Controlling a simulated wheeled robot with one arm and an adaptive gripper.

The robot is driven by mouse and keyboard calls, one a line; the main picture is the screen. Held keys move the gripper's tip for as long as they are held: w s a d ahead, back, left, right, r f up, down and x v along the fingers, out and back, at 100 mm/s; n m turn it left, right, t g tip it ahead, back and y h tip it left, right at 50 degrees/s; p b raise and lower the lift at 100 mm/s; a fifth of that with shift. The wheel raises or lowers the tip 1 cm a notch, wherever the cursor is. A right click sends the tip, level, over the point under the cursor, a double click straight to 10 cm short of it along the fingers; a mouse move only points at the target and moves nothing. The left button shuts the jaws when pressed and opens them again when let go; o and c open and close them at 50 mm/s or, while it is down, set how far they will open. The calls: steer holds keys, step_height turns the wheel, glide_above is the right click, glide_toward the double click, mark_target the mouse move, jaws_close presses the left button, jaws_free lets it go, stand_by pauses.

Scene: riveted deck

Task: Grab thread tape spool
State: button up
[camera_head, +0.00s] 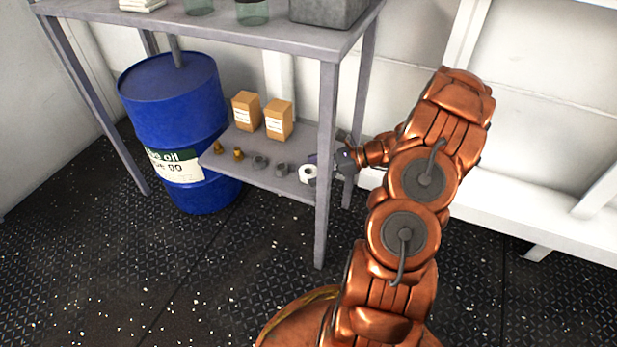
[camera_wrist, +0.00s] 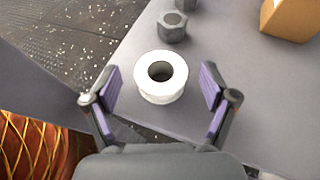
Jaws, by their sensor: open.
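The thread tape spool (camera_wrist: 161,89) is a white ring with a dark round hole, standing on the grey lower shelf (camera_wrist: 225,130). In the head view the spool (camera_head: 308,173) is at the right end of a row of small parts, near the table leg. My gripper (camera_wrist: 160,88) is open, with one purple-padded finger on each side of the spool in the wrist view. I see no clear contact between the pads and the spool. In the head view my gripper (camera_head: 328,159) reaches in from the right and is partly hidden by the table leg.
Grey nuts (camera_head: 260,163) and brass fittings (camera_head: 238,153) line the shelf left of the spool. Two cardboard boxes (camera_head: 278,119) stand behind. The table leg (camera_head: 325,200) is close to my gripper, the tabletop (camera_head: 200,30) is above, and a blue drum (camera_head: 175,100) stands left.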

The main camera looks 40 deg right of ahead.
steer(key=shift+x, duration=0.9)
steer(key=c, duration=1.1)
steer(key=shift+o, duration=0.2)
